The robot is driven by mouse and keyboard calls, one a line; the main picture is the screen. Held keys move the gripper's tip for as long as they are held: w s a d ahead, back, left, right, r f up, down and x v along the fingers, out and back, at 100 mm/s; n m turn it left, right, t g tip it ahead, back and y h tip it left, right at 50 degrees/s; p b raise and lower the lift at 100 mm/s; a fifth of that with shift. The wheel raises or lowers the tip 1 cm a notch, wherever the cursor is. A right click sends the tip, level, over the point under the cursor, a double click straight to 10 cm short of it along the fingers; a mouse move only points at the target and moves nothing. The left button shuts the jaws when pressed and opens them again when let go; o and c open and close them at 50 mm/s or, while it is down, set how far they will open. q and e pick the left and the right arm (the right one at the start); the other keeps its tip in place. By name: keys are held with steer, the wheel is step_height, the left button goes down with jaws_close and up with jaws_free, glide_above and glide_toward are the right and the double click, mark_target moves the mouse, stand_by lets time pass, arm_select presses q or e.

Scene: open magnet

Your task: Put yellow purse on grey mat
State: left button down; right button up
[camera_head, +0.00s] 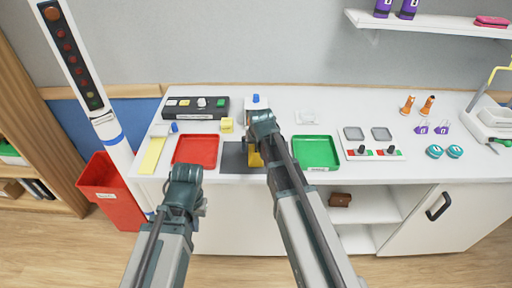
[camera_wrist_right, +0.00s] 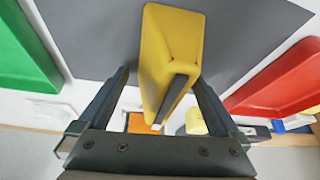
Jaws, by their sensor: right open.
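The yellow purse (camera_head: 254,159) is at the right part of the dark grey mat (camera_head: 232,158), partly hidden by my right arm. In the right wrist view the purse (camera_wrist_right: 172,50) stands out against the grey mat (camera_wrist_right: 90,40), between the two fingers of my right gripper (camera_wrist_right: 160,85). The fingers are apart, with a gap visible on each side of the purse.
A red tray (camera_head: 196,151) lies left of the mat and a green tray (camera_head: 316,152) right of it. A black rack (camera_head: 195,108) and a yellow block (camera_head: 227,125) are behind. Orange and purple items stand farther right. A red bin (camera_head: 110,190) is at the left.

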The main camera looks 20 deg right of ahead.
steer(key=p+v, duration=1.1)
steer(key=v, duration=0.1)
steer(key=shift+r, duration=0.15)
steer(key=s+a+f+n+g, duration=0.1)
steer(key=s+a+n+g, duration=0.1)
steer(key=s+a, duration=0.4)
steer(key=s+a+f+n+g+h, duration=0.1)
steer(key=s+a+n+g, duration=0.2)
steer(key=s+a, duration=0.4)
steer(key=s, duration=0.7)
steer(key=shift+a+n, duration=0.25)
steer(key=shift+n, duration=0.05)
step_height(320, 180, down, 3)
steer(key=b, duration=0.3)
steer(key=shift+f, duration=0.1)
